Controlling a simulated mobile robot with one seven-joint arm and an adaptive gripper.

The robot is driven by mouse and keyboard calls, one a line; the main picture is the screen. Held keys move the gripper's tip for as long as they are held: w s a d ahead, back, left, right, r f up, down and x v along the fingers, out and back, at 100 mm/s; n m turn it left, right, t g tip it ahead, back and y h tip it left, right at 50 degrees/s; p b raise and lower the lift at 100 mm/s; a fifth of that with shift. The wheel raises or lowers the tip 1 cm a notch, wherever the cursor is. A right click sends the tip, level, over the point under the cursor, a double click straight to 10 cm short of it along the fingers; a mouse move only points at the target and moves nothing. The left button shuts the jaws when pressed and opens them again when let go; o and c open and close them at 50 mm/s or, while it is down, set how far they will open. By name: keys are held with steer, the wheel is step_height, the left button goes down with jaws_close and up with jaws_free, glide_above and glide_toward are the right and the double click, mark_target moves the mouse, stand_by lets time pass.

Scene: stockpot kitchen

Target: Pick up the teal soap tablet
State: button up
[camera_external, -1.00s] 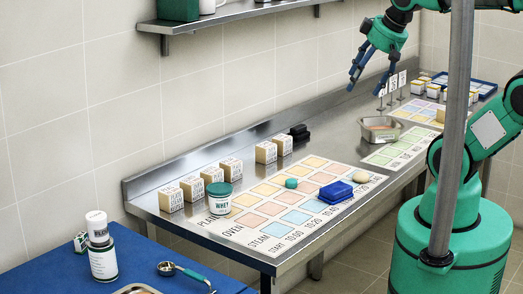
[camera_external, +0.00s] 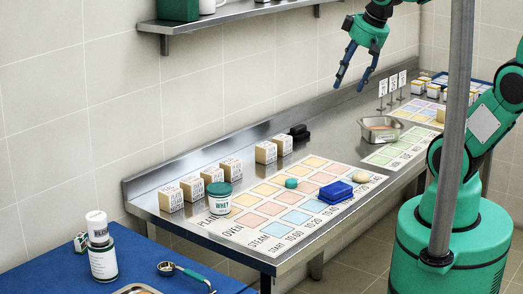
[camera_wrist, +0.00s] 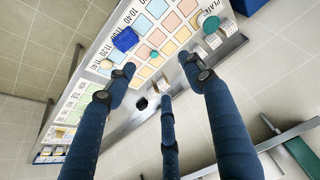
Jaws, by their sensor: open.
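The teal soap tablet (camera_external: 291,183) is a small rounded piece lying on the coloured grid chart on the steel counter. It also shows in the wrist view (camera_wrist: 154,54), between and beyond my fingertips. My gripper (camera_external: 349,86) is open and empty, high above the counter and to the right of the tablet in the external view. In the wrist view its blue fingers (camera_wrist: 158,72) are spread apart. Nothing touches the tablet.
A blue block (camera_external: 336,191) and a cream round piece (camera_external: 361,177) lie on the chart right of the tablet. A teal-lidded tub (camera_external: 217,198) stands to its left. Several labelled boxes (camera_external: 230,169) line the back. A wall shelf (camera_external: 230,16) hangs above.

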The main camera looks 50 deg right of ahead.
steer(key=w+d+f+m+g, duration=0.1)
steer(key=w+d+f, duration=0.2)
steer(key=w+f, duration=0.35)
steer(key=w+d+f+m+g, duration=0.1)
steer(key=w+d+f+g, duration=0.15)
steer(key=w, duration=0.75)
steer(key=w+d+f+m, duration=0.1)
steer(key=w+d+f, duration=0.2)
steer(key=f, duration=0.6)
steer(key=w+d+f+m+g, duration=0.1)
steer(key=w+d+f, duration=0.2)
steer(key=w+f, duration=0.4)
step_height(320, 180, down, 2)
steer(key=shift+f, duration=0.15)
steer(key=shift+a, duration=0.1)
glide_above(292, 181)
steer(key=shift+w+d+f+b, duration=0.15)
steer(key=shift+f+b, duration=0.05)
steer(key=shift+f, duration=1.95)
steer(key=shift+w+d+f+b, duration=0.1)
steer(key=shift+w+f+b, duration=0.1)
steer(key=shift+f, duration=1.95)
steer(key=shift+s+a+f+b, duration=0.1)
steer(key=shift+f+b, duration=0.2)
steer(key=shift+f, duration=1)
steer(key=shift+s+a+f+b, duration=0.1)
steer(key=shift+f+b, duration=0.2)
steer(key=shift+f, duration=1)
